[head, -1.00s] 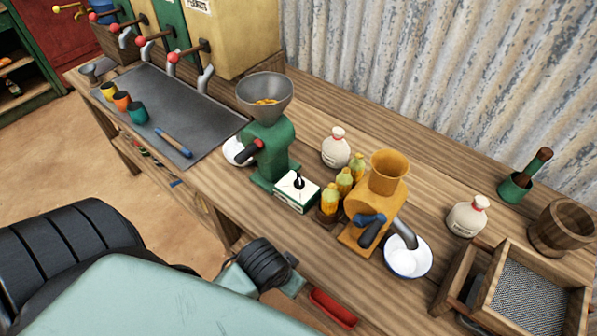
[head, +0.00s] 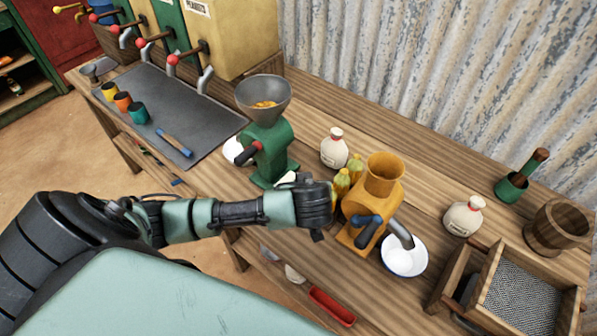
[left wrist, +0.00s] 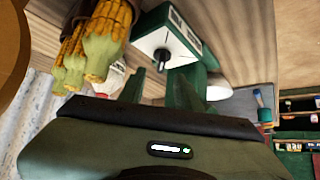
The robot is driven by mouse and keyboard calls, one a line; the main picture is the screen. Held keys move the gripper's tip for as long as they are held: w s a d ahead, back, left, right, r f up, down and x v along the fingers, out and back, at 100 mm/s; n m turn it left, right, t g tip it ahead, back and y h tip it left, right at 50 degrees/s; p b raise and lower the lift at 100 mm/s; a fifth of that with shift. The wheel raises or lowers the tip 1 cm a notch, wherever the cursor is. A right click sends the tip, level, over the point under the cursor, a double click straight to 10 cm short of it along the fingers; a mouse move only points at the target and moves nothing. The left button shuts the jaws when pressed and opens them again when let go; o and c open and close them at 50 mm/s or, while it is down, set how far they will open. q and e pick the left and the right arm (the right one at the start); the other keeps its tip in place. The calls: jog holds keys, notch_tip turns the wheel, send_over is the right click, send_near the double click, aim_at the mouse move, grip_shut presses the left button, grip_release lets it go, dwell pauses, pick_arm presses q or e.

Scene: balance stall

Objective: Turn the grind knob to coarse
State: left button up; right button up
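The green grinder (head: 270,150) stands on the bench with a grey hopper (head: 263,97) holding yellow grain. A white-faced box at its foot carries the small black grind knob (left wrist: 161,56). In the head view my left gripper (head: 315,210) and forearm hide the knob and nearly all of the box. In the left wrist view the box's white face (left wrist: 168,38) with dark lettering is in front of my left gripper (left wrist: 160,85). Its two green fingers are apart, with the knob in line with the gap; contact cannot be told. My right gripper is out of view.
Corn cobs (left wrist: 103,45) in a brown cup stand close beside the left gripper. The orange mill (head: 377,205) and white bowl (head: 404,256) are to its right. A white jar (head: 334,150) stands behind. A wooden sieve box (head: 440,275) is at far right.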

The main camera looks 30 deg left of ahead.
pick_arm(q)
jog(key=shift+w+a, duration=0.35)
jog(key=shift+a, duration=0.1)
jog(key=p+x, duration=0.1)
jog(key=x, duration=0.6)
jog(key=shift+f, duration=0.1)
grip_shut()
